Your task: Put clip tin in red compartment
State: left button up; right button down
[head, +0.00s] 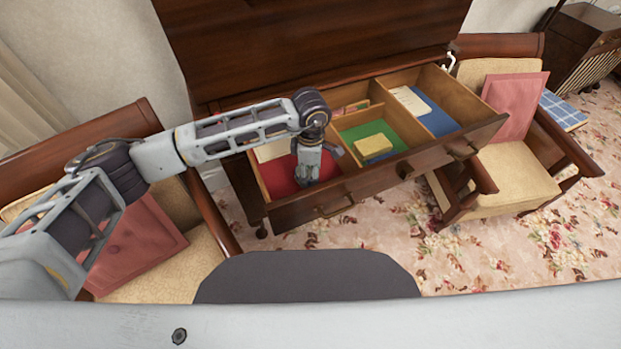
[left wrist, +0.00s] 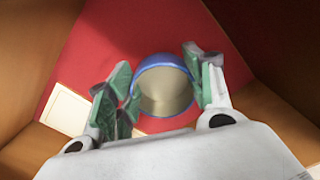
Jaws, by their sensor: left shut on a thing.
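The clip tin (left wrist: 163,90) is a round tin with a blue rim and a pale inside, seen from above in the left wrist view. My left gripper (head: 308,178) points down into the red compartment (head: 277,178) at the left end of the open drawer. Its green-padded fingers (left wrist: 160,84) are shut on the tin, one side on each. Red floor surrounds the tin, but I cannot tell whether the tin touches it. In the head view the gripper hides the tin. My right gripper is not in view.
The drawer's green compartment (head: 392,130) holds a yellow block (head: 373,148), and the blue compartment (head: 437,121) holds a pale card (head: 411,101). A pale card (left wrist: 66,108) lies in the red compartment. Wooden walls stand close around the gripper. Cushioned chairs flank the desk.

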pick_arm(q)
jog(key=shift+f, duration=1.85)
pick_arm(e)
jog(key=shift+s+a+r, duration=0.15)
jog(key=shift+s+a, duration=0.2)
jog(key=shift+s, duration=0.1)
pick_arm(q)
jog(key=shift+f, duration=0.1)
